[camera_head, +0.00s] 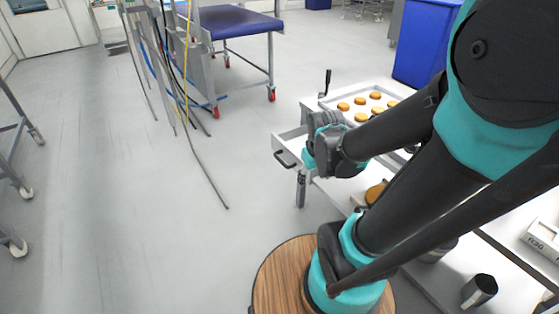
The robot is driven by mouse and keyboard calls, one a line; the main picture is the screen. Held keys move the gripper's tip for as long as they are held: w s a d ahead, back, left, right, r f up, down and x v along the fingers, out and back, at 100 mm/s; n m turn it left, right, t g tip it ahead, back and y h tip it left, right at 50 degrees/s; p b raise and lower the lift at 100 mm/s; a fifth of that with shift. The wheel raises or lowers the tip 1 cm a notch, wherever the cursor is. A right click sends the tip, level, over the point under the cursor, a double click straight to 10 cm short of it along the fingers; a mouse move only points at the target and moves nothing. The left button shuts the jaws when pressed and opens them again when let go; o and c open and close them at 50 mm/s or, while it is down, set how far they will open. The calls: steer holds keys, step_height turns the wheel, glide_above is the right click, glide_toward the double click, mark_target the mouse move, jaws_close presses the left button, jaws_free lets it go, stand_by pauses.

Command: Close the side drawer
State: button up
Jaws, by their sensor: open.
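The side drawer (290,140) is white and sticks out to the left from the white table. Its dark handle (284,158) is on its front face. My gripper (318,122) is at the end of my arm, just right of the drawer front in the picture. It appears over or beside the drawer and hides part of it. I cannot tell whether it touches the drawer. The fingers are small and partly hidden by my wrist, and nothing shows held in them.
A tray (387,87) of several round brown-topped items sits on the table's far part. A dark cup (479,290) stands lower right, near a white box (543,240). A blue bin (424,42) stands behind. The floor left of the drawer is free, with cables (205,170) further left.

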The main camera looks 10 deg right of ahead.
steer(key=w+a+n, duration=0.2)
steer(key=w+n, duration=0.1)
steer(key=w+a+r+n+g, duration=0.1)
steer(key=w+a+n, duration=0.1)
steer(key=w+n, duration=0.1)
steer(key=w+a+n, duration=0.2)
steer(key=w+n, duration=0.1)
steer(key=w, duration=0.1)
steer(key=shift+r+h, duration=0.2)
steer(key=shift+h, duration=0.2)
steer(key=c, duration=0.9)
steer(key=w+a+n, duration=0.2)
steer(key=a+n, duration=0.1)
steer(key=w+a+f+n+g+h, duration=0.1)
steer(key=w+a+n, duration=0.2)
steer(key=w+a+f+n, duration=0.1)
steer(key=w+a+n, duration=0.1)
steer(key=n, duration=0.1)
steer(key=shift+w+a, duration=0.35)
steer(key=shift+a, duration=0.05)
jaws_close()
steer(key=w+d+f+n, duration=0.1)
steer(key=w+d+f, duration=0.2)
steer(key=f, duration=0.6)
steer(key=shift+w+d+h, duration=0.15)
steer(key=shift+d+h, duration=0.15)
steer(key=shift+d, duration=0.65)
steer(key=shift+f, duration=0.1)
